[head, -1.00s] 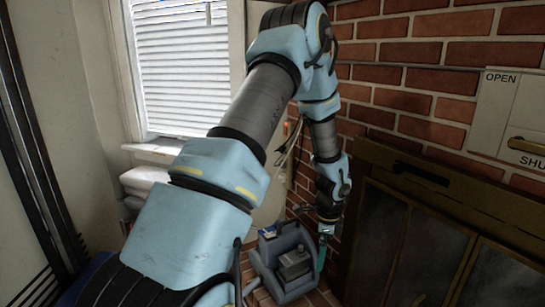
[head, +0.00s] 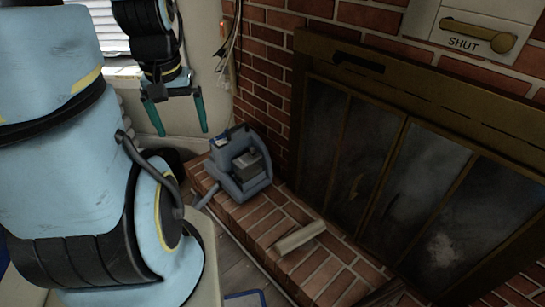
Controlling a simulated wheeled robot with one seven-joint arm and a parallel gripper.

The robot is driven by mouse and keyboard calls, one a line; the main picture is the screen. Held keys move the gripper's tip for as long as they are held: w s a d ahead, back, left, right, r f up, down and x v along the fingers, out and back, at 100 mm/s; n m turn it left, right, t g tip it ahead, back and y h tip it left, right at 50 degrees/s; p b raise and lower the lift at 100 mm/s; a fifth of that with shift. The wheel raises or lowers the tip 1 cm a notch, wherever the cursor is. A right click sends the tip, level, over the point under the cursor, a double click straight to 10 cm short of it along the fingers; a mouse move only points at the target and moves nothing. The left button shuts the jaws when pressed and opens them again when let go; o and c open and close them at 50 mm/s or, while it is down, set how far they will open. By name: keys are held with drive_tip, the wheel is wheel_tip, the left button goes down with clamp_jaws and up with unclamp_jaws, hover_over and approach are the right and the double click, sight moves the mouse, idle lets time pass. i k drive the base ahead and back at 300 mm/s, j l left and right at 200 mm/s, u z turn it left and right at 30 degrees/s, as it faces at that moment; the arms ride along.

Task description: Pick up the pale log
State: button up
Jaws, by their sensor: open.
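A pale log (head: 300,237), a short light cylinder, lies on the brick hearth in front of the fireplace doors in the head view. My gripper (head: 183,132) hangs at the upper left with its two green fingers pointing down and spread apart. It is empty. It is well to the left of the log and higher in the picture, apart from it.
A blue-grey caddy (head: 240,168) with a dark box in it stands on the hearth (head: 255,228), between my gripper and the log in the picture. The fireplace doors (head: 390,160) are behind the log. A blue-edged item (head: 245,297) shows on the floor at the bottom.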

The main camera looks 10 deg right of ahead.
sight(298, 237)
drive_tip(key=u, duration=1.2)
drive_tip(key=k+j+u, duration=0.2)
drive_tip(key=k, duration=0.2)
drive_tip(key=k+u, duration=0.15)
drive_tip(key=k, duration=0.25)
